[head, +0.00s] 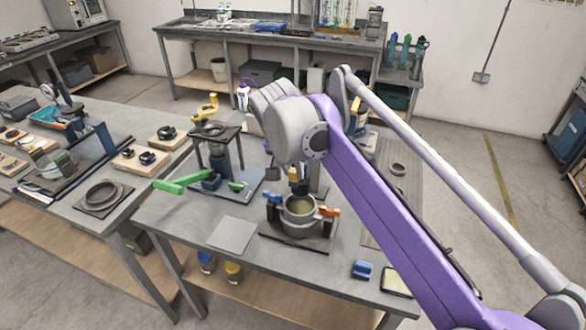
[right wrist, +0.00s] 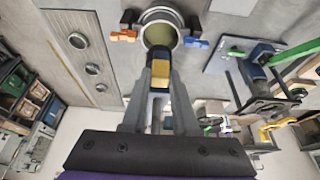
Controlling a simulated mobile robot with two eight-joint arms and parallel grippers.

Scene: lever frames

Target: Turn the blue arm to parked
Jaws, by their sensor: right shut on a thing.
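A round metal pot-like ring (head: 300,214) stands on a dark plate on the near table. A short blue arm (head: 273,198) sticks out at its left and an orange arm (head: 328,211) at its right. In the right wrist view the blue arm (right wrist: 196,43) is right of the ring and the orange arm (right wrist: 124,36) left. My right gripper (right wrist: 160,88) is shut on a small yellow-and-dark-blue piece (right wrist: 160,70) at the ring's edge. Whether that piece joins the ring is unclear. In the head view my right arm partly hides this gripper. My left gripper is out of view.
Left of the ring is a lever frame (head: 215,135) with green handles (head: 183,184). A bare grey plate (head: 232,234) lies in front. A blue block (head: 363,269) and dark tray (head: 397,281) lie near the table's right front. Another table with rings stands further left.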

